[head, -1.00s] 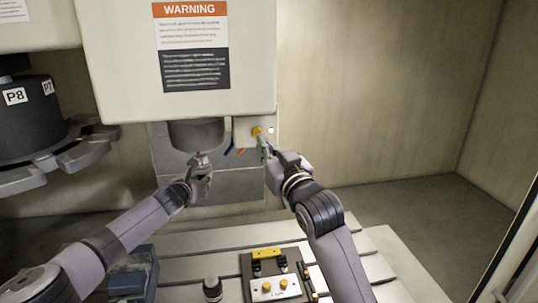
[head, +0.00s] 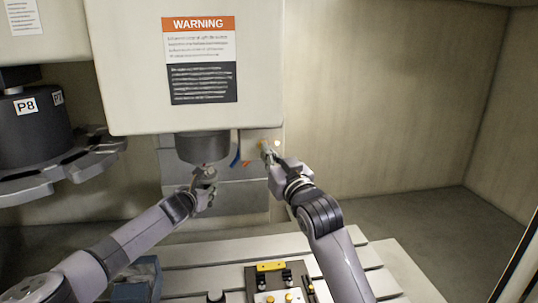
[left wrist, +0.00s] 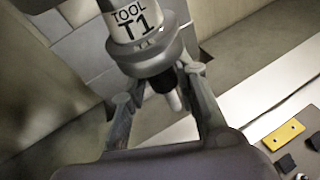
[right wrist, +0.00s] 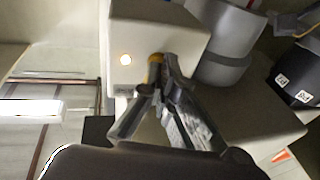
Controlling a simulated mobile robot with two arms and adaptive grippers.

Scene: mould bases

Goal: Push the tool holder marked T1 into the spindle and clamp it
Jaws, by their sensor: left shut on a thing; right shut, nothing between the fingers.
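The tool holder marked T1 (left wrist: 138,52) is between the fingers of my left gripper (left wrist: 160,88), its label facing the left wrist camera. Its upper end is out of that frame. In the head view my left gripper (head: 206,177) is just below the dark grey spindle (head: 202,149), and mostly hides the holder. I cannot tell how far the holder is inside the spindle. My right gripper (head: 268,152) is shut and empty, its fingertips at the yellow button (right wrist: 156,60) on the pale box beside the spindle. I cannot tell whether they press it.
A round lamp (right wrist: 124,59) glows beside the button. The tool carousel with a P8 pot (head: 36,120) is at the left. On the slotted table (head: 335,262) below are a blue block (head: 135,282) and a dark fixture with yellow parts (head: 271,266). The right side is free.

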